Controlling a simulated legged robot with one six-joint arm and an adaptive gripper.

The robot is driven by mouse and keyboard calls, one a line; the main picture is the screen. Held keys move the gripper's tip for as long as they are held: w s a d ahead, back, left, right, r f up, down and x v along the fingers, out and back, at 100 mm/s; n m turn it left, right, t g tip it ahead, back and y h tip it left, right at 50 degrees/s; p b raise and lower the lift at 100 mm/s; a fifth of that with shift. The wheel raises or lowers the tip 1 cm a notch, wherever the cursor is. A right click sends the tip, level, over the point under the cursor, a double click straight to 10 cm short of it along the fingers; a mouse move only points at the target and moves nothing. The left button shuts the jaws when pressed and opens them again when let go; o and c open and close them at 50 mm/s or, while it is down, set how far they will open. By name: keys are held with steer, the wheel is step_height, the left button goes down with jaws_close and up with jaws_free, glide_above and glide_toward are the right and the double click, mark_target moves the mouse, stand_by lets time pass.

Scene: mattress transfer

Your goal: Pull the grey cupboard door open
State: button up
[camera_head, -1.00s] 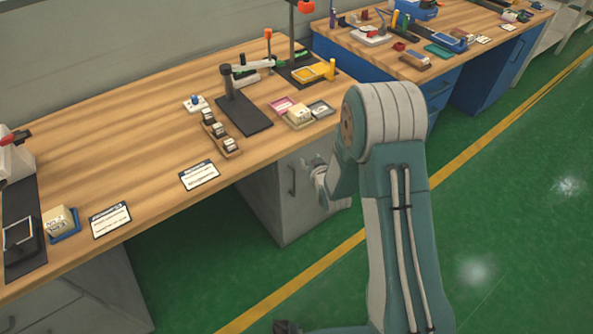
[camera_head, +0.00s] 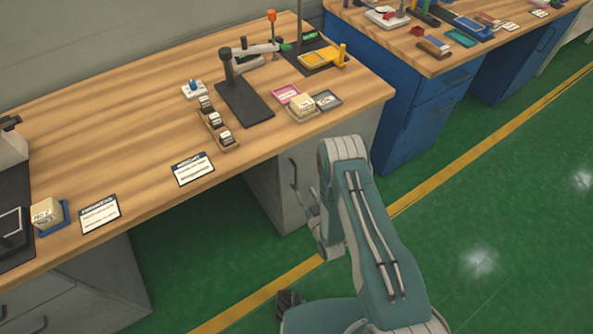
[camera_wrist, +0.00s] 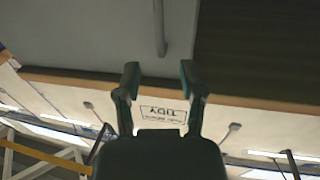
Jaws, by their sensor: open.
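The grey cupboard door (camera_head: 268,190) stands under the right end of the wooden bench and looks shut. In the head view my gripper (camera_head: 313,199) is small beside the door, just right of the handle and partly hidden by my arm.
The wooden bench top (camera_head: 110,130) overhangs the cupboard and carries several small items and cards. Grey drawers (camera_head: 75,295) stand at the lower left and a blue cabinet (camera_head: 425,115) at the right. Green floor (camera_head: 500,190) is clear to the right.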

mark_target(296, 174)
steer(key=x, duration=0.9)
steer(key=shift+w+a, duration=0.15)
steer(key=shift+w, duration=0.1)
jaws_close()
